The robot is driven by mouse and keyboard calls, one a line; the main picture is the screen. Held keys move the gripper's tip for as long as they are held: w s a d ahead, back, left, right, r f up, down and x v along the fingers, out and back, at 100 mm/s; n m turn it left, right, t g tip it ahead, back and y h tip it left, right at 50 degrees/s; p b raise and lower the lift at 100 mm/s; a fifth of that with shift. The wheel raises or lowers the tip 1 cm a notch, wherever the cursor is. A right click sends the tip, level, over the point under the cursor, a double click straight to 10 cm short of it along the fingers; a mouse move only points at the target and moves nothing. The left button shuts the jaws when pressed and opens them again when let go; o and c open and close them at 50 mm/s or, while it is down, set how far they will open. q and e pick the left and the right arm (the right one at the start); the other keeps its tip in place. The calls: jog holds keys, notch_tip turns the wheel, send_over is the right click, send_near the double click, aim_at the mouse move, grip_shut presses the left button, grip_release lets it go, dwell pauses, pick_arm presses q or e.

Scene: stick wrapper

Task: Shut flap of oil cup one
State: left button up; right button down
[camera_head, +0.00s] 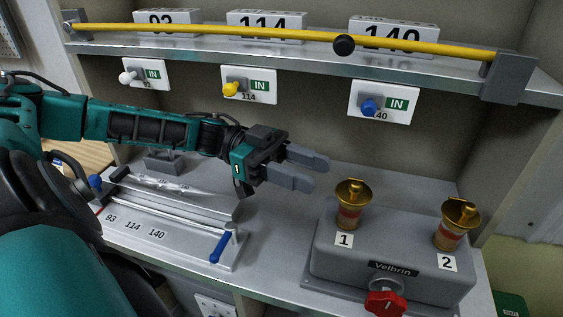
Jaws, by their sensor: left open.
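Oil cup one (349,205) is a brass cup with a reddish band, standing upright on the left of the grey Velbrin box (388,255), above a label reading 1. Its flap (354,187) shows at the top of the cup; I cannot tell clearly how far it is open. My left gripper (317,172) reaches in from the left with its two grey fingers apart and empty. The fingertips are up and left of cup one in the picture, apart from it. My right gripper is not in view.
A similar oil cup two (457,225) stands on the right of the box. A red knob (386,303) is on the box front. A metal fixture with a blue-handled lever (221,246) lies left. Above are a shelf, a yellow rod (270,34) and coloured valves.

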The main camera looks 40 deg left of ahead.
pick_arm(q)
jog(key=a, duration=0.2)
jog(key=s+a, duration=0.1)
jog(key=a, duration=0.2)
jog(key=shift+s+d+f, duration=0.1)
dwell(0.5)
